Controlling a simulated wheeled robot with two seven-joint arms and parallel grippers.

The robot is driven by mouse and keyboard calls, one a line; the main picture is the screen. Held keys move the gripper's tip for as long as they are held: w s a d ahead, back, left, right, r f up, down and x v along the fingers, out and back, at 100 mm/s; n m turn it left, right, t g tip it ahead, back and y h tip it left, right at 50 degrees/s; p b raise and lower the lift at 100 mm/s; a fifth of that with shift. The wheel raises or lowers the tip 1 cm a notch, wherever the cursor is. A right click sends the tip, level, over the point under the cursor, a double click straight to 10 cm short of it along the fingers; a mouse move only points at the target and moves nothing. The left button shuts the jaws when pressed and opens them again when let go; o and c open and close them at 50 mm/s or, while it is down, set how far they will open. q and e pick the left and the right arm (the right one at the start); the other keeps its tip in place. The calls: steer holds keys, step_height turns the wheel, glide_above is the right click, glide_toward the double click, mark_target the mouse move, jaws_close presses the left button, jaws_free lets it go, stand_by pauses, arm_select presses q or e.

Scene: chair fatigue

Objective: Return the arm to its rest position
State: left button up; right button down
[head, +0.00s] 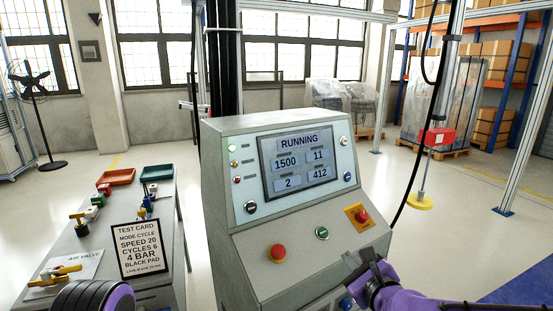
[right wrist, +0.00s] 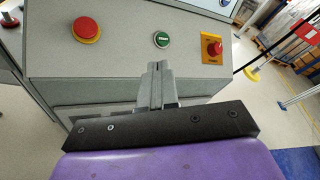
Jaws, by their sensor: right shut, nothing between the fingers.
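My right arm comes in from the lower right in purple. Its gripper (head: 352,264) is shut and empty, in front of the lower right of the control console (head: 225,150). In the right wrist view the closed fingers (right wrist: 157,78) point at the console's sloped panel, below the green button (right wrist: 161,39), and hold nothing. I cannot tell whether they touch the console. The screen (head: 298,160) reads RUNNING, with 1500, 11, 2 and 412. A purple and black part of my left arm shows at the bottom left; its gripper is not visible.
The panel carries a red mushroom button (head: 278,253) and a red switch on a yellow plate (head: 360,215). A side table (head: 160,230) at left holds trays, small parts and a test card (head: 140,248).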

steer(key=s+f+n+g+h, duration=0.1)
steer(key=s+f+n+g, duration=0.1)
steer(key=s+f+n, duration=0.45)
steer(key=s+f+n+g, duration=0.2)
steer(key=s+f+g, duration=0.1)
steer(key=f, duration=0.7)
steer(key=s+f+n+g+h, duration=0.15)
steer(key=s+f+n, duration=0.25)
steer(key=f, duration=0.4)
steer(key=s+d+f+n+g+h, duration=0.2)
steer(key=s+d+f+n, duration=0.2)
steer(key=s, duration=0.6)
steer(key=s+d+f+n+g+h, duration=0.2)
steer(key=s+d+f+n+g, duration=0.1)
steer(key=s+d+f, duration=0.4)
steer(key=s+d+n, duration=0.1)
steer(key=s+d, duration=0.1)
steer(key=s, duration=0.2)
steer(key=shift+f, duration=0.15)
